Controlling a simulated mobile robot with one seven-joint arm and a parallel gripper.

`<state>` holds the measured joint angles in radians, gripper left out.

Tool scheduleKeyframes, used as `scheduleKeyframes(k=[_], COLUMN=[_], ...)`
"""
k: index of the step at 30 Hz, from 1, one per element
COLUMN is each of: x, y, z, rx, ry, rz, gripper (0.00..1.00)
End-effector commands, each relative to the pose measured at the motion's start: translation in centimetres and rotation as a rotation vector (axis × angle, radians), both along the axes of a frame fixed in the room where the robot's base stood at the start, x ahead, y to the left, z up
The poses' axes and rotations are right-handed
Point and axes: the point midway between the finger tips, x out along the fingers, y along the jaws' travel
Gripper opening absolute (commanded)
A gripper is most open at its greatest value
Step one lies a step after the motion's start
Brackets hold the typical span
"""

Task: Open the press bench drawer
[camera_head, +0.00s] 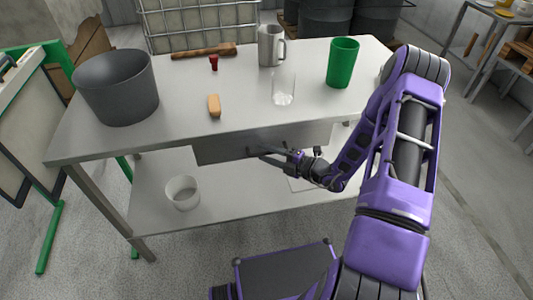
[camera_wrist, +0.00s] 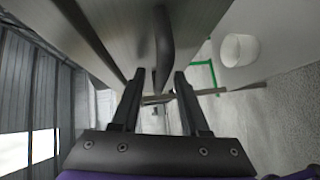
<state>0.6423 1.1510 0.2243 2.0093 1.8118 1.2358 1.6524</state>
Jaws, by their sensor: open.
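The press bench (camera_head: 300,75) is a grey table with a lower shelf. Its drawer (camera_head: 222,149) has a plain grey front under the tabletop and looks shut. My gripper (camera_head: 266,155) is at the drawer front, reaching in from the right. In the wrist view the drawer handle (camera_wrist: 164,45) is a dark bar. My gripper (camera_wrist: 158,80) is open there, with its two dark fingers on either side of the handle's line. The handle's near end shows between the fingertips; I cannot tell whether either finger touches it.
A white bowl (camera_head: 182,192) sits on the lower shelf. The floor in front is clear.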

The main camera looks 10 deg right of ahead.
Motion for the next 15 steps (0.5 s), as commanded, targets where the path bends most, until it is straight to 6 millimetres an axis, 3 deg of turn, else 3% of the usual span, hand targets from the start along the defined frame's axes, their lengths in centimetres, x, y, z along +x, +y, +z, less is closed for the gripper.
scheduleKeyframes(k=[6, 14, 15], x=[0.03, 0.01, 0.01], y=[0.03, 0.01, 0.01], z=[-0.01, 0.0, 0.0], rx=[0.0, 0.0, 0.0], ry=[0.0, 0.0, 0.0], rz=[0.0, 0.0, 0.0], gripper=[0.45, 0.0, 0.0])
